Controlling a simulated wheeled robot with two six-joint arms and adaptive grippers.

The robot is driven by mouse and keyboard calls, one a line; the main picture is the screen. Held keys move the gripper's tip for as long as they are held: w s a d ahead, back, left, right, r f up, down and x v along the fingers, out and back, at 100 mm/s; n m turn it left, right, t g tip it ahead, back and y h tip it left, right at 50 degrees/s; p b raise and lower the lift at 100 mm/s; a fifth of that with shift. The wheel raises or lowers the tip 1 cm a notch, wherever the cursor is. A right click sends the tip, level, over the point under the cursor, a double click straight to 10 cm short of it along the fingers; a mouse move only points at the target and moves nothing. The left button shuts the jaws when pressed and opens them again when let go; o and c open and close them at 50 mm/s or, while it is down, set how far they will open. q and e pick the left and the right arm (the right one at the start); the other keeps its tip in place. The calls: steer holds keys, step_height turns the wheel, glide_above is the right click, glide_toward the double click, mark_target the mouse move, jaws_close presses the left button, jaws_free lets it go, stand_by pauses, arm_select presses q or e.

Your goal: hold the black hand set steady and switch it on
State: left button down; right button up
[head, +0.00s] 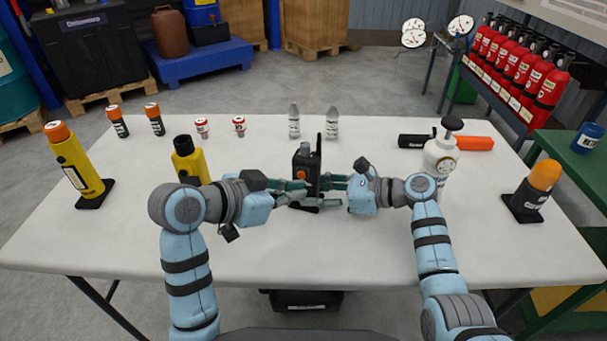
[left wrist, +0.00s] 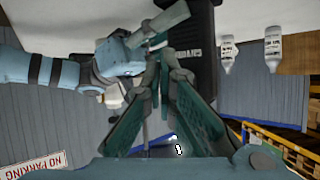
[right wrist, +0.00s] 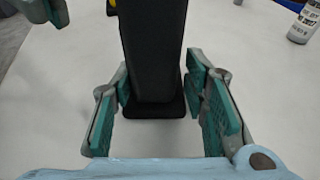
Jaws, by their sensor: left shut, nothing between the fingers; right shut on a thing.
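The black hand set (head: 308,163) stands upright near the table's middle, with an antenna, a top knob and an orange button on its front. My right gripper (head: 324,183) is shut on it from the right; the right wrist view shows the hand set (right wrist: 153,50) between the two fingers. My left gripper (head: 304,192) is shut and empty, its fingertips close to the hand set's lower front. The left wrist view shows the hand set (left wrist: 191,45) just beyond those fingertips; whether they touch it I cannot tell.
On the table (head: 300,250), a white canister (head: 439,162) stands right, near my right forearm. A yellow torch (head: 189,160) stands behind my left arm. An orange-topped beacon (head: 533,188) is far right. Two bottles (head: 294,122) stand behind the hand set. The front of the table is clear.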

arm_select(q)
steer(key=shift+w, duration=0.1)
steer(key=shift+w+d, duration=0.1)
steer(key=shift+w, duration=0.2)
steer(key=shift+w, duration=0.4)
stand_by(0.5)
steer(key=shift+s, duration=0.85)
steer(key=s, duration=0.5)
steer(key=shift+a+r, duration=0.15)
steer(key=shift+a, duration=0.25)
arm_select(e)
steer(key=o, duration=1.2)
steer(key=shift+c, duration=0.2)
